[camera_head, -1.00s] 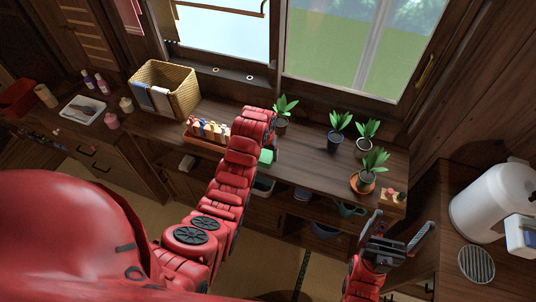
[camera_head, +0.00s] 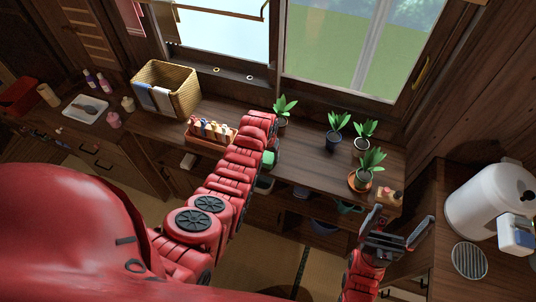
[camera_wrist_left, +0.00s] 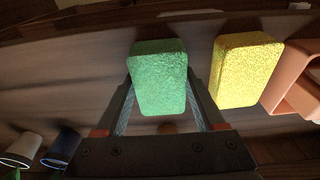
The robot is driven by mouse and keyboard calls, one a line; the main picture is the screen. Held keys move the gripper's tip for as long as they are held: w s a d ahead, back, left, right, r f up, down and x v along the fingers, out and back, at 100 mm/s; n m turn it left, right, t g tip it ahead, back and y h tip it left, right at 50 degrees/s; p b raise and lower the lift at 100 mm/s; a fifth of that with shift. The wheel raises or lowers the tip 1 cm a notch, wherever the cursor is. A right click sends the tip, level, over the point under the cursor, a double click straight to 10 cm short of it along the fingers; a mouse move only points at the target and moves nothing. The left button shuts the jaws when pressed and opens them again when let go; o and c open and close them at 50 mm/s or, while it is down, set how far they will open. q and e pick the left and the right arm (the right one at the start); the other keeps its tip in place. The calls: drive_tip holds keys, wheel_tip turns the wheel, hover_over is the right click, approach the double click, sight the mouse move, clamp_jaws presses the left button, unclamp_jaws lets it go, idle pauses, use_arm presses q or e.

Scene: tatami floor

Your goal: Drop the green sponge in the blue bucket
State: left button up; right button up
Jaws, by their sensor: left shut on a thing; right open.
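The green sponge (camera_wrist_left: 159,78) is between the two fingers of my left gripper (camera_wrist_left: 160,92) in the left wrist view, and the gripper is shut on it. In the head view my forearm hides most of this gripper; a bit of the green sponge (camera_head: 269,158) shows at the counter's front edge. A dark blue container (camera_head: 325,228), which looks like the blue bucket, sits low under the counter, right of and below the sponge. It is partly hidden and its inside is unclear. My right gripper (camera_head: 403,218) is open and empty, at the lower right.
A yellow sponge (camera_wrist_left: 245,70) lies beside the green one, and a terracotta tray (camera_wrist_left: 292,80) is further right. Several potted plants (camera_head: 335,130) stand on the counter. A green container (camera_head: 348,207) is in the shelf below. A wicker basket (camera_head: 186,74) stands at the back left.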

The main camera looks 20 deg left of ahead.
use_arm(q)
drive_tip(key=shift+f, duration=0.15)
drive_tip(key=o, duration=1.2)
drive_tip(key=shift+r, duration=0.2)
